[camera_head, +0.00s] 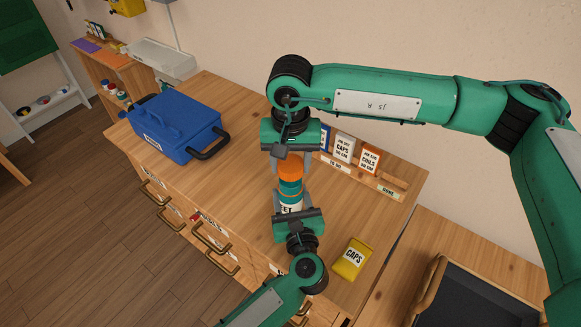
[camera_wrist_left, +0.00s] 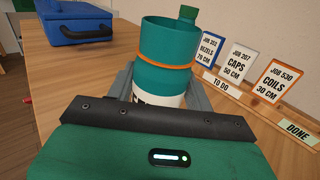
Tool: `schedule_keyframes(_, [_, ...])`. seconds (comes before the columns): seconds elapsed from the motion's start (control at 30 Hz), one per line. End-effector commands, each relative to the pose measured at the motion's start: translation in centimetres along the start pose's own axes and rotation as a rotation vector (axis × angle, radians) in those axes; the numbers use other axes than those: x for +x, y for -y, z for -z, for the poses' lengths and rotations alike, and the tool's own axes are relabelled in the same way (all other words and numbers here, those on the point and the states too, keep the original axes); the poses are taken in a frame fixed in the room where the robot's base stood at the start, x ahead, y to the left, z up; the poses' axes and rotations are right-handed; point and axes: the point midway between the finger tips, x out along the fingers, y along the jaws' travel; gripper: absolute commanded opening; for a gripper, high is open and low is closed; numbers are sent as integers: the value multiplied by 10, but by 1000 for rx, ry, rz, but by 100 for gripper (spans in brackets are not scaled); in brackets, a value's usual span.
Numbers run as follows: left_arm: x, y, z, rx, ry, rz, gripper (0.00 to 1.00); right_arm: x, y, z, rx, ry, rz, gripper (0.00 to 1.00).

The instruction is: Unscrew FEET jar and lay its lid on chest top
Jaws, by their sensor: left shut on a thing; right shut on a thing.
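The FEET jar (camera_head: 290,187) is teal with an orange band and a white label reading "ET" where it shows; it stands upright near the chest top's (camera_head: 240,180) middle. My left gripper (camera_head: 290,210) is shut around its lower part. In the left wrist view the jar (camera_wrist_left: 168,45) shows a bare teal rim with no orange lid on it. The orange lid (camera_head: 290,167) appears just above the jar in the head view. My right gripper (camera_head: 290,170) is shut on it, reaching down from above. The gap between lid and rim is hard to judge.
A blue case (camera_head: 172,125) stands at the chest's left end. A rack with job cards (camera_head: 343,148) and a DONE label (camera_head: 388,191) runs along the back. A yellow CAPS packet (camera_head: 352,258) lies at the right front. Bare wood lies between case and jar.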

Motion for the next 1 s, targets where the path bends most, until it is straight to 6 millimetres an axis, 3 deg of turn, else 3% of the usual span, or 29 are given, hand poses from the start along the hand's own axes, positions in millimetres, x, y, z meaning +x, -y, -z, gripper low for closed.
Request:
schedule_keyframes(0.1, [0, 0, 0, 0, 0, 0, 0, -12, 0, 0, 0, -1, 0, 23])
schedule_keyframes(0.3, [0, 0, 0, 0, 0, 0, 0, -14, 0, 0, 0, 0, 0, 23])
schedule_keyframes(0.33, [0, 0, 0, 0, 0, 0, 54, -14, 0, 0, 0, 0, 0, 23])
schedule_keyframes(0.47, [0, 0, 0, 0, 0, 0, 78, -14, 0, 0, 0, 0, 0, 23])
schedule_keyframes(0.77, [-1, 0, 0, 0, 0, 0, 78, -13, 0, 0, 0, 0, 0, 23])
schedule_keyframes(1.0, [-29, 0, 3, -2, -4, 1, 78, -6, 0, 0, 0, 0, 0, 23])
